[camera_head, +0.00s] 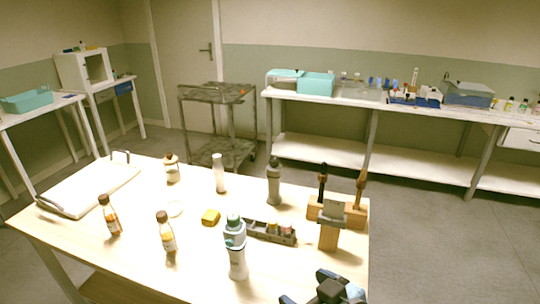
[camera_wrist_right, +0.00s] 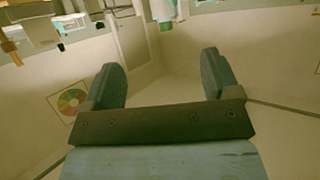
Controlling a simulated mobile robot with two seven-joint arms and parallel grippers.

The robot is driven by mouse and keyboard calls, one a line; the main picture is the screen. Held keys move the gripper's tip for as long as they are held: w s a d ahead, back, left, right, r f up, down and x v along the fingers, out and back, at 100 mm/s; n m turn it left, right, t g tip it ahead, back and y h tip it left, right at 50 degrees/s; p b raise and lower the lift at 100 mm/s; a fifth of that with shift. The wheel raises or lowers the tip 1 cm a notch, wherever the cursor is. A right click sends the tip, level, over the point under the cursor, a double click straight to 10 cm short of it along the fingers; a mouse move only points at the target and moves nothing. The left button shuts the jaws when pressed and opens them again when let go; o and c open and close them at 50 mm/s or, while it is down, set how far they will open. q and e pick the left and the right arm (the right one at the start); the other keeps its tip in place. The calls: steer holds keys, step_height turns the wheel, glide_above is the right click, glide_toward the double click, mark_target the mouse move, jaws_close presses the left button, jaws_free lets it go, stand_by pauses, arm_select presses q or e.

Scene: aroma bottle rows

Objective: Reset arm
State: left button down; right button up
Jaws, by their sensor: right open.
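My right gripper (camera_head: 325,288) is at the bottom of the head view, by the near right edge of the table (camera_head: 200,285). In the right wrist view its two fingers (camera_wrist_right: 162,68) stand wide apart with nothing between them. On the table are amber bottles with dark caps, one on the left (camera_head: 111,216) and one nearer the middle (camera_head: 167,233). A small brown-capped bottle (camera_head: 172,170) stands farther back. A grey rack (camera_head: 262,231) holds small jars. My left gripper is not in view.
A white-and-green bottle (camera_head: 237,260), a grey bottle (camera_head: 274,187), a white cylinder (camera_head: 219,175), a yellow block (camera_head: 211,217) and wooden stands (camera_head: 328,236) occupy the table. A white tray (camera_head: 85,190) lies at left. Open floor (camera_head: 440,250) lies to the right.

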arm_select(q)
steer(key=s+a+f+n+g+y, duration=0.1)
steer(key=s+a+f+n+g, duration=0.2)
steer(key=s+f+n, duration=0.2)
arm_select(e)
steer(key=s+d+f+h, duration=0.2)
steer(key=d+f+h, duration=0.1)
steer(key=d+f, duration=1.3)
steer(key=s+d+f+g+h, duration=0.1)
steer(key=s+d+f, duration=0.3)
steer(key=d+f, duration=0.15)
steer(key=s+d+f+h, duration=0.1)
steer(key=s+d+f, duration=0.3)
steer(key=f, duration=0.3)
steer(key=a+r+m, duration=0.1)
steer(key=a+m, duration=0.4)
steer(key=a, duration=0.8)
arm_select(q)
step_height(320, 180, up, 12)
steer(key=p, duration=1.4)
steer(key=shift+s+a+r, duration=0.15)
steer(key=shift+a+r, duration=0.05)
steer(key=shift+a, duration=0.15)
arm_select(e)
step_height(320, 180, up, 13)
steer(key=t, duration=0.1)
steer(key=shift+s+d+f+n, duration=0.15)
steer(key=shift+d+f+n, duration=0.05)
steer(key=shift+n, duration=0.2)
